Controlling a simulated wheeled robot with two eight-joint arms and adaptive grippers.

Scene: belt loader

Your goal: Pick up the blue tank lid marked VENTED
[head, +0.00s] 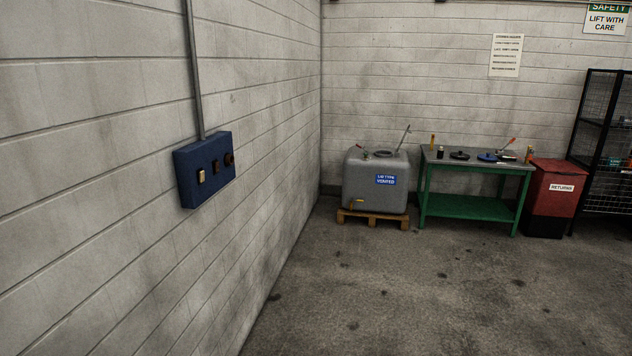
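A blue round lid (487,157) lies on the top of a green workbench (474,207) against the far wall. It is too small here to read any marking on it. A black round lid (459,155) lies to its left on the same bench. A grey tank (365,190) stands on a wooden pallet left of the bench, with an opening in its top and a blue label that reads "LID TYPE VENTED". Neither of my grippers is in view.
A red bin labelled RETURNS (553,187) stands right of the bench, beside a black mesh rack (604,150). A blue switch box (205,168) is on the left wall. The concrete floor (420,290) before the bench is clear.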

